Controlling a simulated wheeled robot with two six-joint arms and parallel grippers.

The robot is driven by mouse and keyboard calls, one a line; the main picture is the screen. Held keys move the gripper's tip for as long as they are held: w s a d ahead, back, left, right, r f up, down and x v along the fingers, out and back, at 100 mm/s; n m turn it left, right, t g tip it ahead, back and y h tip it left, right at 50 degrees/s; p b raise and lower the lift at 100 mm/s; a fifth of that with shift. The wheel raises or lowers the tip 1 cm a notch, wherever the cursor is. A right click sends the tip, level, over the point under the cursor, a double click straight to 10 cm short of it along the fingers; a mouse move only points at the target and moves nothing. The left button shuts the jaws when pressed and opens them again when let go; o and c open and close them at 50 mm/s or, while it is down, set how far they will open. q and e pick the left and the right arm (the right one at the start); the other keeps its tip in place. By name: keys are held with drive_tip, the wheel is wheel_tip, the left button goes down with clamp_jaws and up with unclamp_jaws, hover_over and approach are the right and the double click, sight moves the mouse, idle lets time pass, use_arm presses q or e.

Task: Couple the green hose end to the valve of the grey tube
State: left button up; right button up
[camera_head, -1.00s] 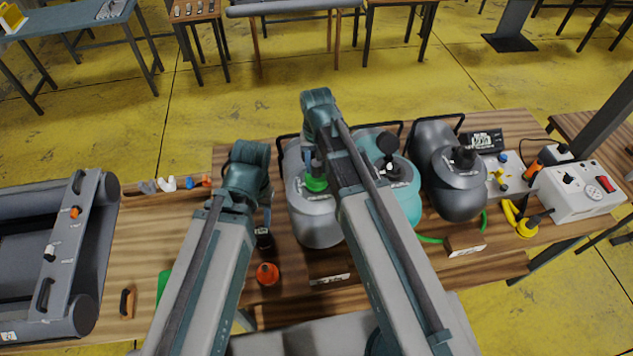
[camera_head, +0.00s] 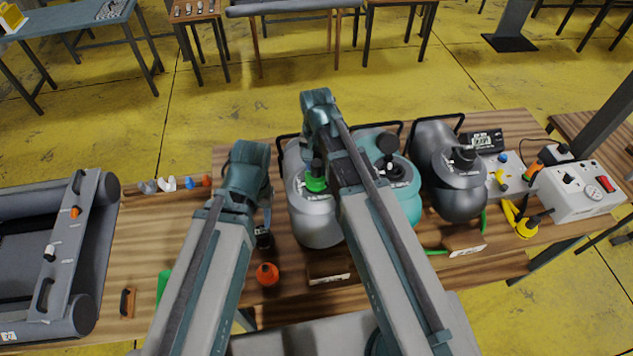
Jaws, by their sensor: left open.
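The grey tube (camera_head: 316,222) is the leftmost of three rounded tubes on the wooden bench. A bright green fitting (camera_head: 316,184), apparently the green hose end, is over its top with a dark part above it. Whether it is seated on the valve cannot be told. My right gripper (camera_head: 309,160) is just above the green fitting, largely hidden by its own wrist; its jaws cannot be made out. My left gripper (camera_head: 266,214) points down, open, to the left of the grey tube, above a small black labelled item (camera_head: 263,238). The green hose (camera_head: 483,222) shows beside the dark grey tube.
A teal tube (camera_head: 410,205) and a dark grey tube (camera_head: 458,190) stand to the right. A white control box (camera_head: 580,192) is further right. An orange round item (camera_head: 267,274) and small wooden label blocks (camera_head: 328,269) are at the front.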

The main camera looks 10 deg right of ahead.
drive_tip(key=o, duration=0.4)
wheel_tip(320, 180, up, 12)
drive_tip(key=p, duration=1.2)
